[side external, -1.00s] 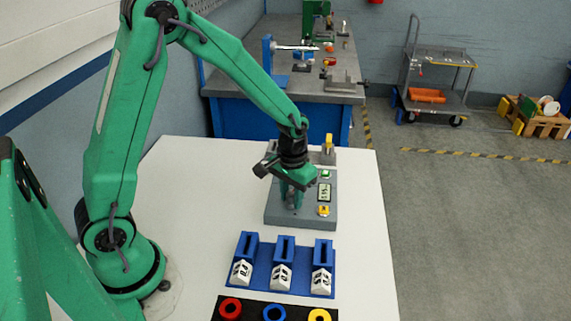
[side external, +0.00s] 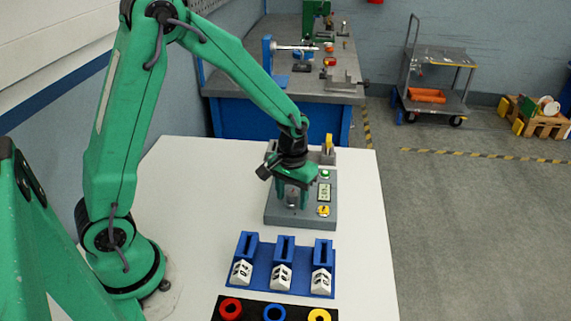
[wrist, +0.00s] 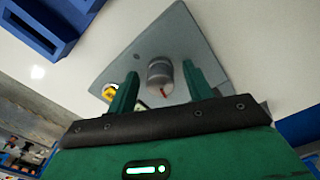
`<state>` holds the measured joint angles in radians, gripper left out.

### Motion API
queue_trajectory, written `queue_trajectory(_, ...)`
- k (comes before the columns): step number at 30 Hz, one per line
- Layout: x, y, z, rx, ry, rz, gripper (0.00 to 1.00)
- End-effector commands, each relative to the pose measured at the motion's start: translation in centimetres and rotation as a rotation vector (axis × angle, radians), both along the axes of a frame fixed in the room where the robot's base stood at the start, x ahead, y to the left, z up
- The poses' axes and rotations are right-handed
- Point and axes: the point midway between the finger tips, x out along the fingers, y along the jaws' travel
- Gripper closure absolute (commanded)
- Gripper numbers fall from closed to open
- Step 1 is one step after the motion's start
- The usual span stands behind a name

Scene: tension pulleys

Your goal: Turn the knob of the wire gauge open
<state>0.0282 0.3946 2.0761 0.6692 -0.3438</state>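The wire gauge (side external: 274,216) is a grey plate on the white table, with a small display (side external: 324,192), a green button (side external: 325,174) and a yellow button (side external: 323,211). Its knob (wrist: 160,74) is a short grey cylinder with a small red mark on its side. My gripper (side external: 292,201) points down over the plate. In the wrist view my gripper (wrist: 160,80) is open, with one finger on each side of the knob and gaps visible. My gripper partly hides the knob in the side view.
A blue holder (side external: 261,281) with slots and white labelled blocks stands nearer the front. A black strip (side external: 250,311) with red, blue and yellow rings lies at the front edge. The table (side external: 205,215) is bare left of the gauge.

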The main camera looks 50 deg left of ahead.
Motion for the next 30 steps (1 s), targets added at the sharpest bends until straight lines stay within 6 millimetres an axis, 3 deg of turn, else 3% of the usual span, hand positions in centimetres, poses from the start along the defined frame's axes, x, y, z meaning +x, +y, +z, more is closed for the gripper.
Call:
queue_trajectory(11,0.0,0.0,0.6,0.000,-0.001,-0.001,0.49)
queue_trajectory(30,0.0,0.0,7.5,0.000,-0.002,0.000,0.49)
